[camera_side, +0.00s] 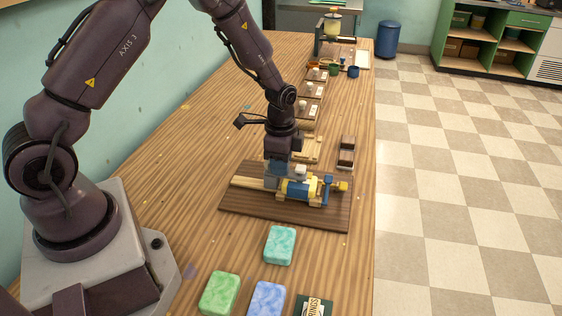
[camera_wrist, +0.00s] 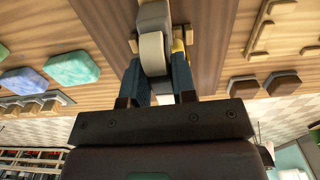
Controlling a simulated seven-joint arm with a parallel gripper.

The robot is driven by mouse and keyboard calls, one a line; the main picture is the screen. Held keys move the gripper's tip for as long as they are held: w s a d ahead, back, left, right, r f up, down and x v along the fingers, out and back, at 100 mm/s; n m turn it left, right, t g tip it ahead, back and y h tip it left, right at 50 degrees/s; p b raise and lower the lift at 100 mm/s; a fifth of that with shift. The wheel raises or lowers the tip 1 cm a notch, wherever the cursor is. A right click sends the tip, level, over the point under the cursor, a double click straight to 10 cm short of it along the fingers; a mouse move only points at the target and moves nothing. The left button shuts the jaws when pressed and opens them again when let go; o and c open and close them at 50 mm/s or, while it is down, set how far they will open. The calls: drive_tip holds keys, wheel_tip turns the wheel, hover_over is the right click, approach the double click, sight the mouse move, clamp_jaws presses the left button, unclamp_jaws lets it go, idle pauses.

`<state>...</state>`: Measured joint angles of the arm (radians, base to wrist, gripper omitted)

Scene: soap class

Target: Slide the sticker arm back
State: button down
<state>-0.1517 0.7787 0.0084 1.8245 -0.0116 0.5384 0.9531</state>
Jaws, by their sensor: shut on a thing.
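The sticker device sits on a dark wooden board (camera_side: 240,207) in the middle of the bench. It has a pale wooden rail (camera_side: 247,182), a blue cylinder (camera_side: 298,190) and a yellow end piece (camera_side: 343,186). My gripper (camera_side: 278,170) points down over the device, at the grey part left of the blue cylinder. In the wrist view my gripper (camera_wrist: 158,78) has its two blue fingers on either side of a rounded grey and beige part (camera_wrist: 152,50), which looks like the sticker arm. A bit of yellow shows by the right finger. The exact finger contact is hidden in the side view.
A teal soap bar (camera_side: 280,245) lies in front of the board, with a green bar (camera_side: 220,293) and a blue bar (camera_side: 267,299) nearer. Dark brown blocks (camera_side: 346,151) stand behind the board. Several card trays line the bench farther back. The bench left of the board is clear.

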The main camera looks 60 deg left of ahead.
drive_tip(key=s+a, duration=0.6)
drive_tip(key=shift+s+a, duration=0.2)
drive_tip(key=shift+a, duration=0.1)
drive_tip(key=c, duration=1.1)
unclamp_jaws()
drive_tip(key=shift+o, duration=0.7)
drive_tip(key=shift+d, duration=0.1)
drive_tip(key=shift+r, duration=0.1)
drive_tip(key=shift+w+r, duration=0.1)
drive_tip(key=shift+r, duration=0.2)
wheel_tip(320, 180, up, 12)
drive_tip(key=shift+r, duration=0.1)
